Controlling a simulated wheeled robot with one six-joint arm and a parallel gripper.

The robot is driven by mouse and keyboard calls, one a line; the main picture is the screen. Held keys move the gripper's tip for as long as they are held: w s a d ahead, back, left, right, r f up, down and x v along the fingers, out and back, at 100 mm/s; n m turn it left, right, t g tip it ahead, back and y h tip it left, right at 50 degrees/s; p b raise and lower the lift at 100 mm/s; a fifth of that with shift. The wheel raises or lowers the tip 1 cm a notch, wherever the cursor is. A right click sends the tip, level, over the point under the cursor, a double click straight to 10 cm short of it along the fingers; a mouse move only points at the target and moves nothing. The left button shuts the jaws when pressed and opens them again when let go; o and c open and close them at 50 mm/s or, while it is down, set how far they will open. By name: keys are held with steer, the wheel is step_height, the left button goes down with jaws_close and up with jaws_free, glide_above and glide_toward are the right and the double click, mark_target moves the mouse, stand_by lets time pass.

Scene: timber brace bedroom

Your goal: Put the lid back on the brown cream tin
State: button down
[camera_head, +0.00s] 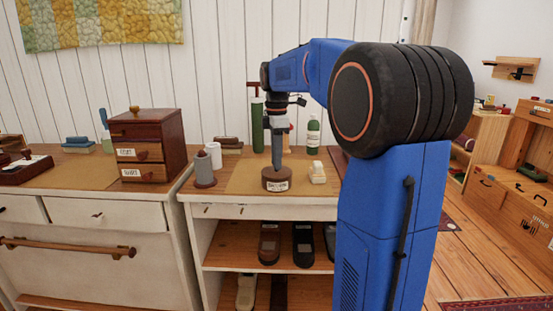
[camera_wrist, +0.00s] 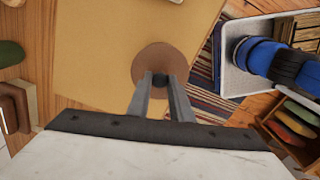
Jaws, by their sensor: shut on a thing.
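The brown cream tin (camera_head: 277,184), round with a pale label on its front, stands upright on the tan mat on the cabinet top in the head view. My gripper (camera_head: 277,165) points straight down over it, its tips at the tin's top. In the wrist view my gripper (camera_wrist: 160,82) is shut on the small dark knob of the round brown lid (camera_wrist: 155,60). The lid covers the view of the tin from above. The lid appears centred at the tin's top; I cannot tell whether it is fully seated.
A white-labelled small block (camera_head: 317,172) stands close right of the tin. A green bottle (camera_head: 313,136) and a tall green cylinder (camera_head: 258,128) stand behind. The mat (camera_head: 246,177) is otherwise clear.

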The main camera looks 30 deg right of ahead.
stand_by(0.3)
steer(key=c, duration=1)
jaws_free()
steer(key=shift+r, duration=0.1)
steer(key=shift+r, duration=3.35)
jaws_close()
steer(key=shift+f, duration=2.7)
